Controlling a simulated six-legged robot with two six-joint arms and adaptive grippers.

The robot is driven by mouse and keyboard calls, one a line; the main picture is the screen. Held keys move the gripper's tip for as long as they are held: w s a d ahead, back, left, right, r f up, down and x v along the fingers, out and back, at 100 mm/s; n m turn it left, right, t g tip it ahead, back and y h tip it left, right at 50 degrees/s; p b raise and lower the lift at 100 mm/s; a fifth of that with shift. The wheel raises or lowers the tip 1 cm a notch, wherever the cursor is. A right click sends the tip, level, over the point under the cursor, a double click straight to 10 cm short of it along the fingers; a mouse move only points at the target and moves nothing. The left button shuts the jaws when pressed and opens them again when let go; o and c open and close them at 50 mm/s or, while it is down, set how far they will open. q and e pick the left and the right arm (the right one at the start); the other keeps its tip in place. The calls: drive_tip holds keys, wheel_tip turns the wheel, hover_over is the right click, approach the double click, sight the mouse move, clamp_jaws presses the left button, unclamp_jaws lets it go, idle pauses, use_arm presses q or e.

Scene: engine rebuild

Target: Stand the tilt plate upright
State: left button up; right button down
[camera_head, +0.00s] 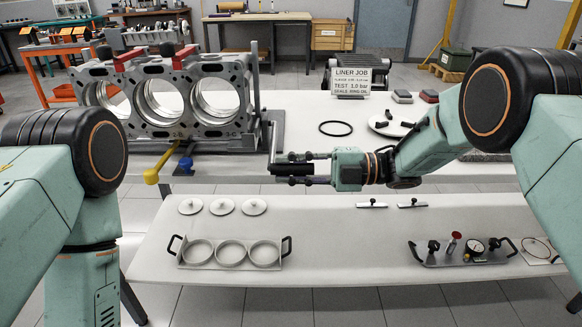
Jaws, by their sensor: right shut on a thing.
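The grey engine block (165,98) with three large round bores stands on a metal fixture at the back left, its bores facing me. The tilt plate seems to be the grey plate (276,128) at the block's right side; most of it is hidden behind the block. My right gripper (292,168) reaches in from the right, below that plate at the bench's front edge. It is shut on a dark bar-like handle, which its fingers largely cover. My left arm shows at the left, but its gripper is out of the picture.
A yellow-ended lever (152,176) and a blue knob (186,163) sit below the block. The lower front shelf (340,220) holds a three-ring tray (231,268), several white discs and a gauge tray (462,260). A black ring (335,128) and a sign (352,81) are on the back bench.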

drive_tip(key=shift+f, duration=0.55)
drive_tip(key=c, duration=1.2)
unclamp_jaws()
drive_tip(key=shift+o, duration=0.2)
drive_tip(key=shift+d, duration=0.1)
drive_tip(key=d, duration=1.1)
drive_tip(key=shift+d, duration=0.4)
